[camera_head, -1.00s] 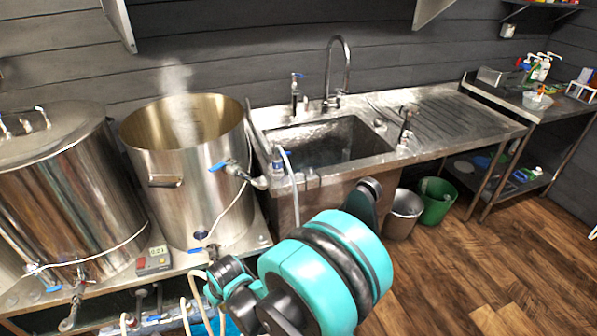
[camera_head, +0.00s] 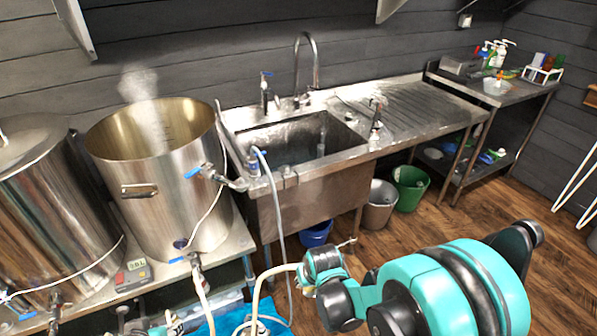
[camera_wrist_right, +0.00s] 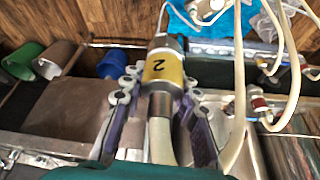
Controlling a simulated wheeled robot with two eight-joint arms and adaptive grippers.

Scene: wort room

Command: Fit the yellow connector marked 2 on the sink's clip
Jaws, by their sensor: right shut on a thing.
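The yellow connector marked 2 (camera_wrist_right: 163,70) sits upright in the middle of the right wrist view, with a metal collar and a pale hose running from it toward the camera. My right gripper (camera_wrist_right: 160,88) is shut on it, with its purple-padded fingers on both sides. In the head view my right arm comes in at the lower right; its gripper end is mostly hidden and the connector cannot be made out. The sink (camera_head: 300,190) stands behind it. Small grey clip-like parts (camera_head: 287,178) are on its front rim, beside a blue-ended hose fitting (camera_head: 253,162).
A steaming open kettle (camera_head: 150,185) stands left of the sink, with valves and hoses. Several pale hoses (camera_head: 262,285) hang in front. The wooden floor at the right is clear.

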